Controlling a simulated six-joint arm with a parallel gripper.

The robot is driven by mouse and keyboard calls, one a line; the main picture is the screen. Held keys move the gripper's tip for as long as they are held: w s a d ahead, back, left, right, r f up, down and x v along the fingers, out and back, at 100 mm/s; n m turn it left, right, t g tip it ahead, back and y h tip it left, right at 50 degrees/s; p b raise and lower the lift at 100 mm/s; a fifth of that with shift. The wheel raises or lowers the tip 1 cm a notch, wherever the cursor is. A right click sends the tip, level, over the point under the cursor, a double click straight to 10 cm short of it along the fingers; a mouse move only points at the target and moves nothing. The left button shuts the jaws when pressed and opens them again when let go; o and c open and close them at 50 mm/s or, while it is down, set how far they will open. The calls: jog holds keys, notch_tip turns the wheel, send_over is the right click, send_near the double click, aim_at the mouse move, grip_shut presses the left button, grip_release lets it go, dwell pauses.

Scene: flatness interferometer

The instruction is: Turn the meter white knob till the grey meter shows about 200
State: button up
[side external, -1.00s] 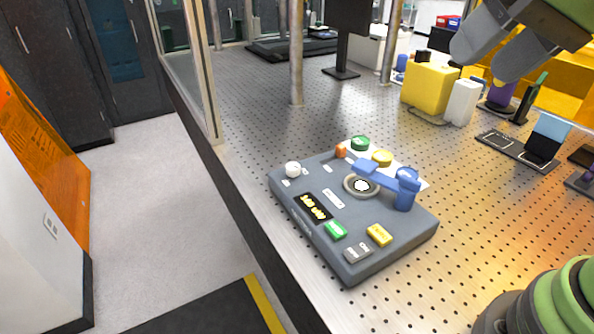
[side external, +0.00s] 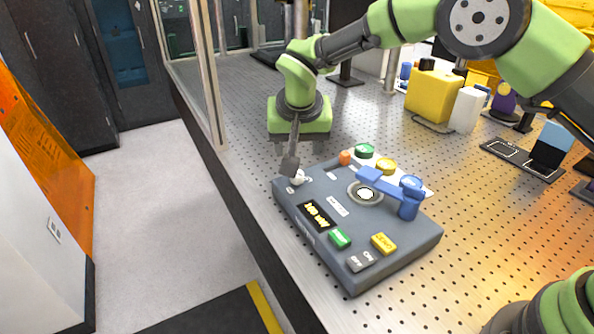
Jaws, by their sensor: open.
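The grey meter (side external: 410,247) lies on the perforated metal table. Its white knob (side external: 299,179) is at the upper left corner and is partly hidden by my gripper. My gripper (side external: 291,167) points down at the knob with its jaws open; I cannot tell whether the fingers touch the knob. The dark display (side external: 317,215) shows small yellow characters, too small to read surely.
The meter also carries a blue arm (side external: 381,185) over a round stage, a green button (side external: 340,238), and a yellow button (side external: 383,243). Green and yellow discs lie behind it. A yellow block (side external: 434,95) and a white block stand farther back.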

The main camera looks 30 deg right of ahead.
aim_at(297, 178)
jog(key=x, duration=0.9)
jog(key=shift+d+f, duration=0.1)
jog(key=shift+f, duration=0.2)
jog(key=shift+c, duration=0.2)
